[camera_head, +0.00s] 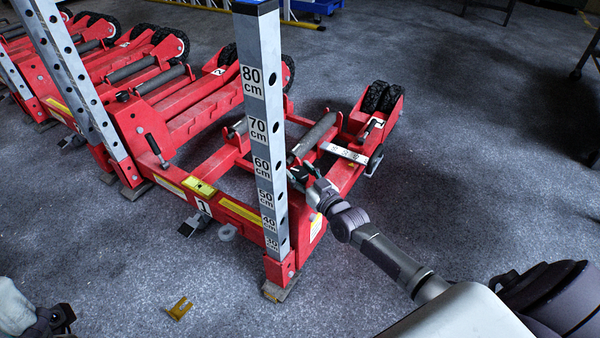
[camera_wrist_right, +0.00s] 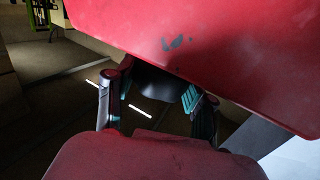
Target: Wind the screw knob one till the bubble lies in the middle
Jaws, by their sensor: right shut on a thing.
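The red trolley jack (camera_head: 243,212) with the label 1 stands on the floor in the head view. My right gripper (camera_head: 300,174) reaches in from the right behind its measuring post. In the right wrist view my right gripper (camera_wrist_right: 155,108) is shut around a dark round thing (camera_wrist_right: 158,80), seemingly the screw knob, between red parts. The knob is not clear in the head view. A small yellow piece (camera_head: 199,187), perhaps the level, sits on the frame; its bubble is too small to make out. My left gripper (camera_head: 52,320) shows only partly at the lower left edge.
The upright measuring post (camera_head: 262,120) stands close to my right gripper. A light marked bar (camera_head: 344,152) lies across the jack's far end. More red jacks (camera_head: 165,95) stand at the left. A yellow bracket (camera_head: 180,308) lies on the floor. The right-hand floor is mostly clear.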

